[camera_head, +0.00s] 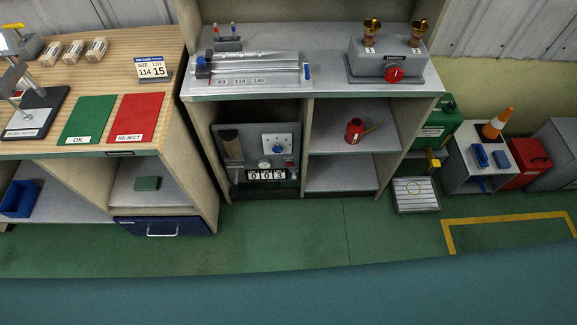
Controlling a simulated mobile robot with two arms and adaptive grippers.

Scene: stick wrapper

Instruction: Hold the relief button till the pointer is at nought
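A dark machine panel (231,178) stands in the lower left bay of the middle bench. It carries a white plate with a blue knob (278,141). A small round gauge (264,163) sits below the plate; its pointer is too small to read. A small red part (290,163) is to the right of the gauge; I cannot tell whether it is the relief button. A counter (267,175) below seems to read 003. Neither of my grippers is in view.
The bench top holds a clear-covered fixture (255,68) and a grey box with a red knob (394,74) and two brass cups. A red can (354,130) stands on the right shelf. A wooden table (105,75) is at left. Green floor (300,222) before the bench is clear.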

